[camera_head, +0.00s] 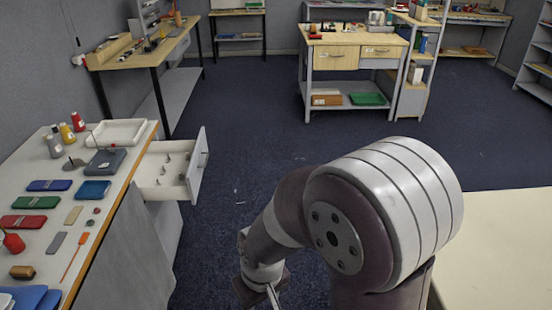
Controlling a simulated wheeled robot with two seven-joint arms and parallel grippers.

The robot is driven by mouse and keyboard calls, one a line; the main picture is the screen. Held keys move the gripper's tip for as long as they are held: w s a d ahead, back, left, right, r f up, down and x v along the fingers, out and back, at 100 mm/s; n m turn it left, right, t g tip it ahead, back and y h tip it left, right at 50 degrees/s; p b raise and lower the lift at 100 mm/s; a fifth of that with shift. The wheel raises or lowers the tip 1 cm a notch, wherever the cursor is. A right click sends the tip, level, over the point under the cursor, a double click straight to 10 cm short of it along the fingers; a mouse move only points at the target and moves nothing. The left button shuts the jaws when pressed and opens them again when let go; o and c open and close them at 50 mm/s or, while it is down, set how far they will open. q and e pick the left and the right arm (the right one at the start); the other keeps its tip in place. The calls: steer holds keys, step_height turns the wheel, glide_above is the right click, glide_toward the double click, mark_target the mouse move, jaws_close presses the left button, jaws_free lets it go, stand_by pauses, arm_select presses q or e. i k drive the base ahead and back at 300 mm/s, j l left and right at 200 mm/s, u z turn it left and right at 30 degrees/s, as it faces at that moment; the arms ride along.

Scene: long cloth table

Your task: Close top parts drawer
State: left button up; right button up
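The top parts drawer (166,176) stands pulled out from the right side of the long table at the left. Its white front panel (198,166) has a handle on its outer face. Several small metal parts stand on the drawer's floor. My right arm comes in from the lower right and bends down toward the bottom edge. My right gripper (271,294) is at the bottom edge, lower and to the right of the drawer and apart from it; its fingertips are cut off or hidden. My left gripper is not in view.
The long table (60,253) holds colored trays, bottles, tools and a white tray (116,133) near the drawer. A grey cloth (127,256) hangs at its side. Blue floor (254,130) is open beyond the drawer. A pale tabletop (497,246) lies at the right.

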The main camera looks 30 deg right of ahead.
mark_target(150, 170)
steer(key=l+z, duration=0.2)
steer(key=z, duration=0.3)
steer(key=i+l+u, duration=0.15)
steer(key=i, duration=0.35)
steer(key=i+l+u, duration=0.1)
steer(key=i, duration=0.4)
steer(key=i+l+u, duration=0.15)
steer(key=i, duration=0.3)
steer(key=i+l+u, duration=0.1)
steer(key=i+l, duration=0.15)
steer(key=i, duration=0.2)
steer(key=i+l+u, duration=0.15)
steer(key=i, duration=0.35)
steer(key=l, duration=0.1)
